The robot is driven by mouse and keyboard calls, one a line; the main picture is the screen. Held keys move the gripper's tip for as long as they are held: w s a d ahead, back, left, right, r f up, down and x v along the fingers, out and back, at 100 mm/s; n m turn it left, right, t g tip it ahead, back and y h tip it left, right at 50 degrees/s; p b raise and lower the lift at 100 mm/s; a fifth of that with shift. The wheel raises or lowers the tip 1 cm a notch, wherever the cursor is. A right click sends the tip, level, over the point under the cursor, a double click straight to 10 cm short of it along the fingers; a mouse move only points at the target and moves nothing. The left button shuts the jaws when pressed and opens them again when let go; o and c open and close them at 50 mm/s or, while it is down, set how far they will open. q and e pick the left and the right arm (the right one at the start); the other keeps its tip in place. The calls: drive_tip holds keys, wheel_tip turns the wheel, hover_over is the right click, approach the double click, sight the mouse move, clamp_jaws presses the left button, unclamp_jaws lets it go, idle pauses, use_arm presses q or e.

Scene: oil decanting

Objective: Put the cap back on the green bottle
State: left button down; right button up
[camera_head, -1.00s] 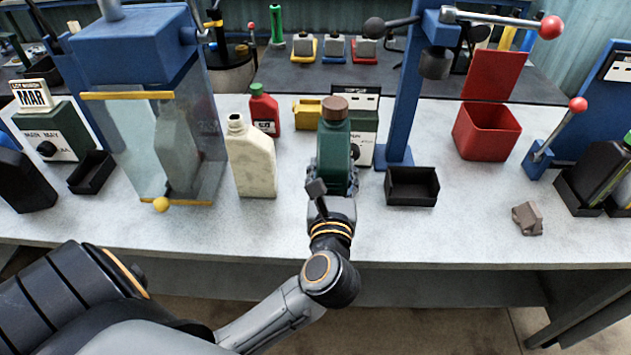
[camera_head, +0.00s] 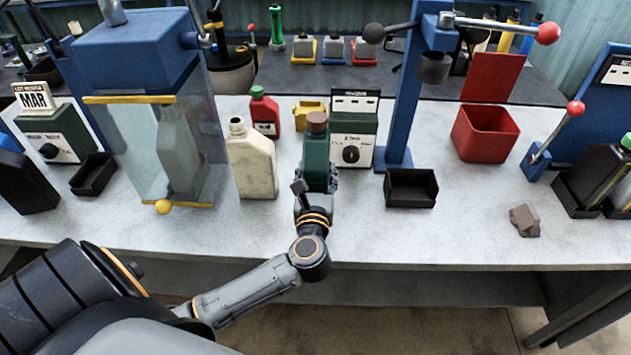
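The green bottle (camera_head: 316,155) stands upright near the middle of the table in the head view. A brown cap (camera_head: 317,121) sits at its top; I cannot tell whether it is fully seated. My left gripper (camera_head: 317,181) is closed around the lower part of the bottle from the front. The gripper hides the bottle's base, so I cannot tell whether it touches the table. My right gripper is not in view.
A cream bottle (camera_head: 252,160) and a red bottle (camera_head: 264,113) stand to the left. A black tray (camera_head: 412,188) and brown lump (camera_head: 525,220) lie right. The front table strip is clear.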

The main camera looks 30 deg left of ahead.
use_arm(q)
drive_tip(key=f, duration=0.3)
drive_tip(key=shift+w+a+f, duration=0.1)
drive_tip(key=shift+w+a, duration=0.05)
drive_tip(key=shift+a, duration=0.1)
drive_tip(key=shift+f+b, duration=0.2)
drive_tip(key=shift+b, duration=0.1)
drive_tip(key=c, duration=0.5)
unclamp_jaws()
drive_tip(key=shift+d, duration=0.1)
